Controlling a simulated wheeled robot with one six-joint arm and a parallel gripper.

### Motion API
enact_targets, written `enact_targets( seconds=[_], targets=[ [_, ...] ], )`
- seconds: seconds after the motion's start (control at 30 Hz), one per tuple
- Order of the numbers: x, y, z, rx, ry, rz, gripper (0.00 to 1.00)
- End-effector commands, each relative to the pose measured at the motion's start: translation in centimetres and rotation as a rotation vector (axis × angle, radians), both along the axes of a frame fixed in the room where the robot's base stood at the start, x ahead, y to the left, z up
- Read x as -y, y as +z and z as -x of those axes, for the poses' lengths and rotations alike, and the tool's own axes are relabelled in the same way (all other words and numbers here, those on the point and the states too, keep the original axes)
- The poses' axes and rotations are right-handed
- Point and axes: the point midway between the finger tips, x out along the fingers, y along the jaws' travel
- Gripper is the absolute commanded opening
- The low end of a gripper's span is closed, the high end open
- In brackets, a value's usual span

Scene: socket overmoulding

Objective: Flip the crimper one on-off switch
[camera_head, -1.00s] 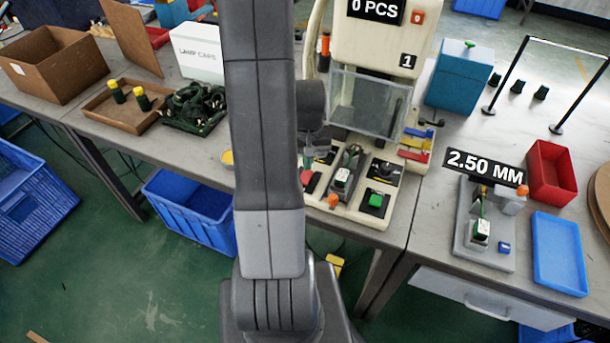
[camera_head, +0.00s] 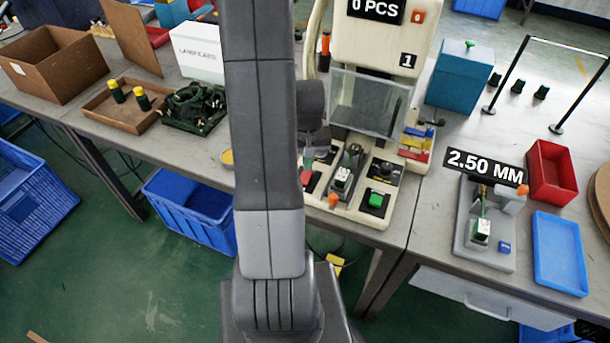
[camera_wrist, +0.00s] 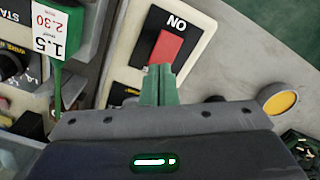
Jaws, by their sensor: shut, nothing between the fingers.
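Crimper one is the cream machine (camera_head: 383,45) marked "1", with a "0 PCS" display, standing on the table in the head view. In the head view, part of the red switch (camera_head: 305,177) shows just right of my arm. My gripper (camera_wrist: 158,82) is shut and empty, its green fingertips at the switch's near edge in the picture. I cannot tell whether they touch it. In the head view my arm hides most of the gripper.
A green button (camera_head: 376,200) and an orange knob (camera_head: 333,200) are on the crimper's front panel. A yellow round piece (camera_wrist: 281,102) lies right of the gripper. A second fixture (camera_head: 485,245), labelled 2.50 MM, stands at the right beside a blue tray (camera_head: 558,255).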

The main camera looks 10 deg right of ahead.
Motion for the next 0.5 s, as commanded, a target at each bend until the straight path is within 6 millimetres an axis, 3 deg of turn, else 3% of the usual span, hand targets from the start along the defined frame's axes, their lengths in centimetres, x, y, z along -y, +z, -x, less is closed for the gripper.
enact_targets(
  seconds=[0.5],
  targets=[
    [0.00,-0.88,0.01,0.000,0.000,0.000,0.00]
  ],
)
